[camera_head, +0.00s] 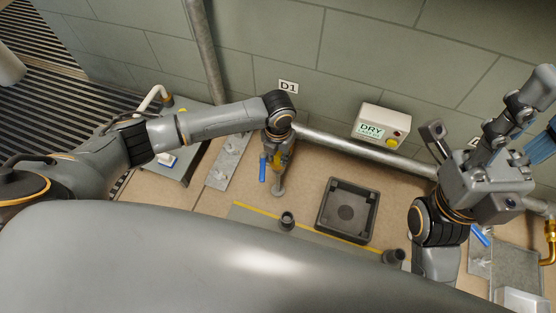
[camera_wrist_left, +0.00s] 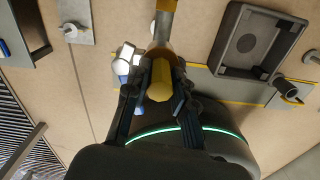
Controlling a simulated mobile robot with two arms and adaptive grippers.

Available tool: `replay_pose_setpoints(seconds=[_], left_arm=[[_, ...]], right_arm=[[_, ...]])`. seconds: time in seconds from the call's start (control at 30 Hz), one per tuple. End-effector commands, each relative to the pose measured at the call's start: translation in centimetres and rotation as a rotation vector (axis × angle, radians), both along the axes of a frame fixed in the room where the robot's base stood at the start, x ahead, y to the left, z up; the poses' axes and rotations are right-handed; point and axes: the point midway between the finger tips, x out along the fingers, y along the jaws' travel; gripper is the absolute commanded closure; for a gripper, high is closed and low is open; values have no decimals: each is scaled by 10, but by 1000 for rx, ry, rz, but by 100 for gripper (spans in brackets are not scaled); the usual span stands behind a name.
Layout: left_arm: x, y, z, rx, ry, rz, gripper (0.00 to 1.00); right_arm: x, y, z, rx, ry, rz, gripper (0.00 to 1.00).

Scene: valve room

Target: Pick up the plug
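A yellow hexagonal piece, which looks like the plug (camera_wrist_left: 160,78), sits at the end of a grey-and-yellow pipe fitting (camera_wrist_left: 163,30) in the left wrist view. My left gripper (camera_wrist_left: 158,88) has its dark fingers on both sides of it. I cannot tell whether they touch it. In the head view my left gripper (camera_head: 279,140) points down at the yellow fitting (camera_head: 284,156), beside a blue handle (camera_head: 262,168), and covers part of it. My right gripper (camera_head: 468,134) is raised at the right, fingers spread and empty.
A dark square tray (camera_head: 323,229) lies on the bench. Short dark cylinders (camera_head: 287,221) (camera_head: 393,257) stand near its front edge. A white box labelled DRY (camera_head: 381,124) is by the wall, above a long grey pipe (camera_head: 345,146). A grey plate (camera_head: 229,160) lies left of the fitting.

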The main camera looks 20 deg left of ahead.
Motion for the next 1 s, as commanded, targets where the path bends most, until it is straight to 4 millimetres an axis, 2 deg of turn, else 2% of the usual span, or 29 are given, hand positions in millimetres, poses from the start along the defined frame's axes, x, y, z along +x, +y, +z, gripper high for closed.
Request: replay_pose_setpoints(seconds=[0.07, 0.37, 0.57, 0.7, 0.9, 0.93, 1.0], left_arm=[[0, 0, 0, 0, 0, 0, 100], [0, 0, 1, 0, 0, 0, 100], [1, 0, 14, 0, -2, 0, 100], [1, 0, 38, 0, -2, 0, 100], [-34, -8, 81, -1, 0, -4, 100], [-39, -9, 87, -1, -1, -5, 100], [-53, -12, 104, -1, 0, -4, 100]], right_arm=[[0, 0, 0, 0, 0, 0, 60], [0, 0, 1, 0, 0, 0, 60], [-2, -1, 6, 3, -2, 1, 60], [-4, -2, -4, 4, 59, 2, 60], [-6, -2, 24, 6, 65, 3, 60], [1, 0, 27, -5, 98, 1, 60], [26, 5, 28, -47, 229, -9, 60]])
